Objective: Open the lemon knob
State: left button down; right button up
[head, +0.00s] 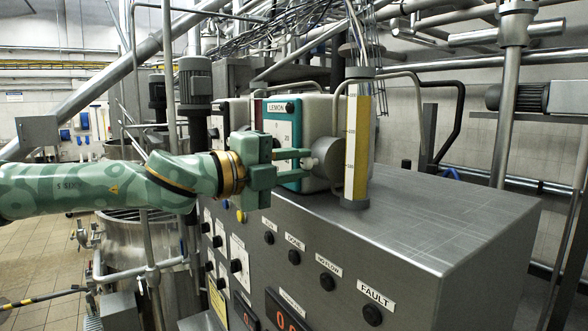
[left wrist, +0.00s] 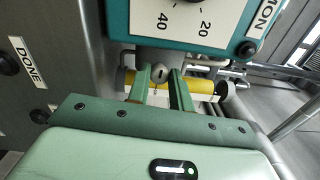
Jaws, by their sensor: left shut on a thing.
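The lemon unit (head: 322,112) is a pale box with a teal front, labelled LEMON, on the steel cabinet. Its white dial face (left wrist: 186,17) shows 40 and 20 in the left wrist view. Below the dial is a small grey knob (left wrist: 160,73), which I take to be the lemon knob; a round grey body (head: 326,157) shows there in the head view. My left gripper (head: 305,163) is shut on the knob, with a green finger on either side in the left wrist view (left wrist: 161,80). The fingers partly hide the knob. My right gripper is not in view.
The steel cabinet (head: 440,215) has a bare top to the right. Its front carries several black buttons, including FAULT (head: 372,314). Pipes and cables crowd the space above.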

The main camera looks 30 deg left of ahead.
pick_arm(q)
jog(key=shift+n, duration=0.6)
jog(key=c, duration=1.5)
grip_release()
jog(key=shift+w, duration=0.1)
jog(key=shift+c, duration=0.2)
jog(key=shift+v, duration=0.9)
jog(key=b+v, duration=0.4)
jog(key=v, duration=1)
jog(key=shift+s+b, duration=0.25)
jog(key=shift+b, duration=0.1)
